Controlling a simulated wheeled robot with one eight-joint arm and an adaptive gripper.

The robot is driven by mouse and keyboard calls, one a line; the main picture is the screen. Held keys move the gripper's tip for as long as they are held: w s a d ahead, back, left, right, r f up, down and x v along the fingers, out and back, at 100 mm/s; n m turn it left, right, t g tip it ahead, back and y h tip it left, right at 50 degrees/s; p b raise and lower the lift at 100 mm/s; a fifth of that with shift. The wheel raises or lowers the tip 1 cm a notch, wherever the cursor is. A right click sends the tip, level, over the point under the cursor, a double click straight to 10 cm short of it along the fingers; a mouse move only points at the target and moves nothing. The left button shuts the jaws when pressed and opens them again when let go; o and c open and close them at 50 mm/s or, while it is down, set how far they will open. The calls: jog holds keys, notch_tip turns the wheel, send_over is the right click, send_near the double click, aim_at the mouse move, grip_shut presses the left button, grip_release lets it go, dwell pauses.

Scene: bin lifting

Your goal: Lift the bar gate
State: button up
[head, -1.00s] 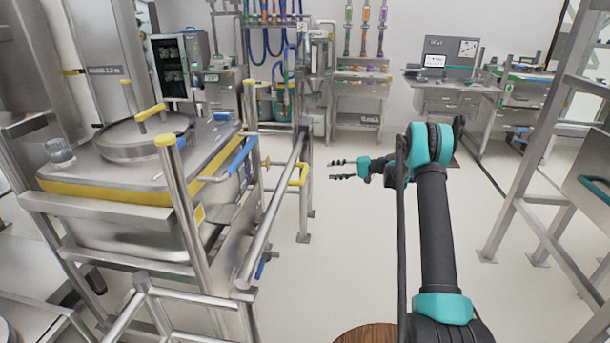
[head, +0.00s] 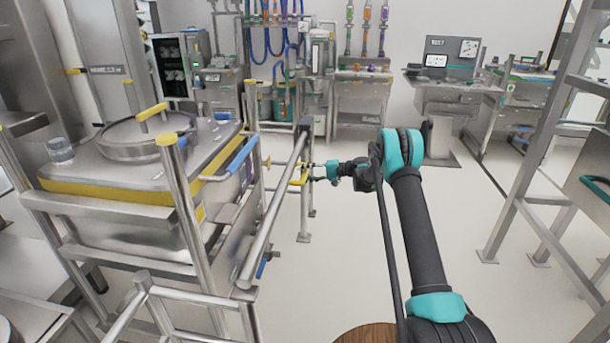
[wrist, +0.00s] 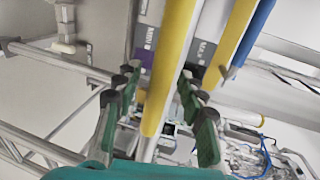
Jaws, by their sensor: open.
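The bar gate (head: 273,212) is a silver tube sloping across the front of the bin stand in the head view. A yellow handle (head: 301,180) sits on its right side, near the far end. My gripper (head: 310,172) is at this handle, its fingers pointing left toward it. In the wrist view the green-and-black fingers of my gripper (wrist: 157,85) are apart. A yellow bar (wrist: 166,80), which looks like the handle, runs between them. A gap seems to show on both sides of it; contact cannot be made out.
The steel bin (head: 100,205) with a yellow rim and round lid stands behind the gate. A blue handle (head: 241,157) is near it. A metal frame (head: 520,200) stands at the right. The floor (head: 360,235) between is clear.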

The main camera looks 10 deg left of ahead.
jog(key=shift+c, duration=0.5)
grip_shut()
